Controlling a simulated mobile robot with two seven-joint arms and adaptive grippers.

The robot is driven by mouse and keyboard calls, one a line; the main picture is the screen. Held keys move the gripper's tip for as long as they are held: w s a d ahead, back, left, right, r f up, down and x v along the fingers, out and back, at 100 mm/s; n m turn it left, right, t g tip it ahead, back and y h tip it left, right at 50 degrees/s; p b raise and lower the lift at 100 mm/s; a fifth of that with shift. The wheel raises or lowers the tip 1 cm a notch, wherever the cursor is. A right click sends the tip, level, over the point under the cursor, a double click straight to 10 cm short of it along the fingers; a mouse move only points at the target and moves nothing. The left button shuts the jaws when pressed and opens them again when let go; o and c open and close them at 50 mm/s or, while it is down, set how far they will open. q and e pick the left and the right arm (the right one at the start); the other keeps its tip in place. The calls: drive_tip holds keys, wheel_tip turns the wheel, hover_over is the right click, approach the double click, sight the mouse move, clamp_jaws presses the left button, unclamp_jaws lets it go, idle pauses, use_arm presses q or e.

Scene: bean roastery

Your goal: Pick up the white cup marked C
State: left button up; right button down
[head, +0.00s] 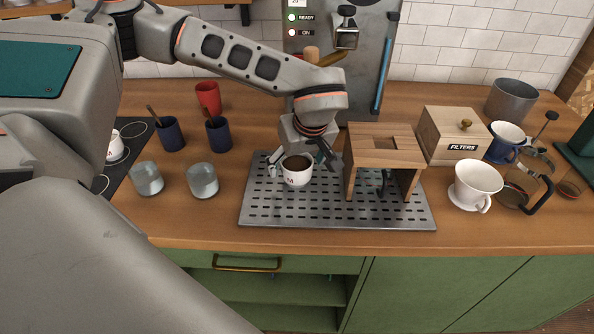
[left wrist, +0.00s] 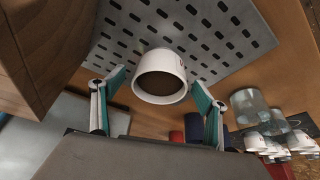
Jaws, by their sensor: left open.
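A white cup (head: 297,175) with dark contents stands upright on the perforated metal tray (head: 420,215). It bears a small red mark whose letter I cannot read surely. My left gripper (head: 305,160) comes down over it from behind, open, with a finger on either side. In the left wrist view the cup (left wrist: 161,76) sits between the open teal-padded fingers, close to both; I cannot tell whether they touch it. Another white cup (head: 115,149) with a red mark is at the far left, partly hidden by my arm. My right gripper is not in view.
A wooden stand (head: 385,150) stands just right of the gripper on the tray. Two glasses (head: 202,182), blue cups (head: 218,135) and a red cup (head: 208,96) are to the left. A filters box (head: 455,133) and white dripper (head: 474,183) are right. The tray's front is clear.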

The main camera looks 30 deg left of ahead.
use_arm(q)
drive_tip(key=shift+x, duration=0.75)
drive_tip(key=c, duration=1.5)
drive_tip(key=shift+c, duration=0.2)
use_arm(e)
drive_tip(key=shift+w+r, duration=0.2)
use_arm(q)
drive_tip(key=shift+r, duration=0.1)
